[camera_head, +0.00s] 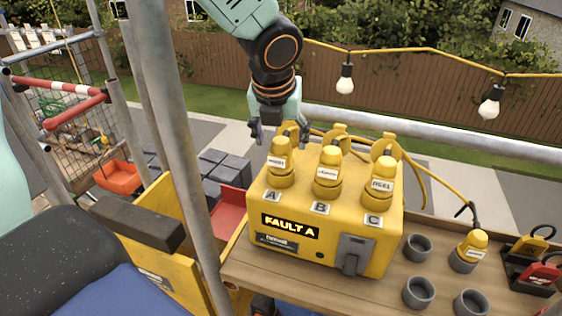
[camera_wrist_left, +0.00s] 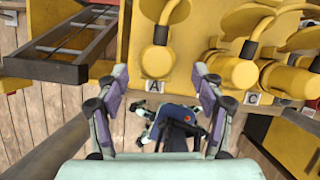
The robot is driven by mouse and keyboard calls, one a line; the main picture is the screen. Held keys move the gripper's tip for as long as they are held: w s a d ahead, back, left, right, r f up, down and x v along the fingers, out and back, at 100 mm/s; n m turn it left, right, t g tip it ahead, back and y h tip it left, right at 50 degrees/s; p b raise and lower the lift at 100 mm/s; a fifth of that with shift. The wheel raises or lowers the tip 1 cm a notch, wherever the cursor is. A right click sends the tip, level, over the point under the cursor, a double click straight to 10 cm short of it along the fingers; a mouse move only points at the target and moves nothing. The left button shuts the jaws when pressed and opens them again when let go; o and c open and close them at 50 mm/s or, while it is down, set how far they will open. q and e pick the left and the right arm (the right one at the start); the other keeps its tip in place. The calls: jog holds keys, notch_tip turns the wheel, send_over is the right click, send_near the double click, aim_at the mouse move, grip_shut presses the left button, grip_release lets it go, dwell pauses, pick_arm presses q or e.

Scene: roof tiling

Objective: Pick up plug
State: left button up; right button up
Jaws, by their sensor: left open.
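A yellow power box (camera_head: 330,255) marked "FAULT A" stands on a wooden shelf. Three yellow plugs stand upright in its top: plug A (camera_head: 281,165), plug B (camera_head: 327,176) and plug C (camera_head: 379,187). Another yellow plug (camera_head: 472,244) sits in a grey cup to the right. My left gripper (camera_head: 277,130) is open just behind and above plug A. In the left wrist view plug A (camera_wrist_left: 157,58) lies ahead between the spread fingers (camera_wrist_left: 160,84), apart from them as far as I can tell. My right gripper is out of view.
Empty grey cups (camera_head: 418,292) and a black rack with padlocks (camera_head: 530,262) are on the shelf (camera_head: 240,275) at right. A scaffold pole (camera_head: 185,150) stands left of the box. Yellow cables loop behind the plugs. A string of bulbs (camera_head: 345,80) hangs behind.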

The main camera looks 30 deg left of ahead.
aim_at(280, 143)
pick_arm(q)
jog(key=b+x, duration=0.1)
jog(key=x, duration=0.3)
jog(key=shift+a+f+b, duration=0.1)
jog(key=shift+f+b, duration=0.1)
jog(key=shift+b, duration=0.2)
jog(key=shift+w+a+f, duration=0.2)
jog(key=shift+a+f, duration=0.05)
jog(key=shift+a, duration=0.05)
jog(key=shift+d+r, duration=0.1)
jog(key=shift+s+d+r, duration=0.1)
jog(key=shift+s+d, duration=0.05)
jog(key=c, duration=1.2)
jog(key=shift+c, duration=0.9)
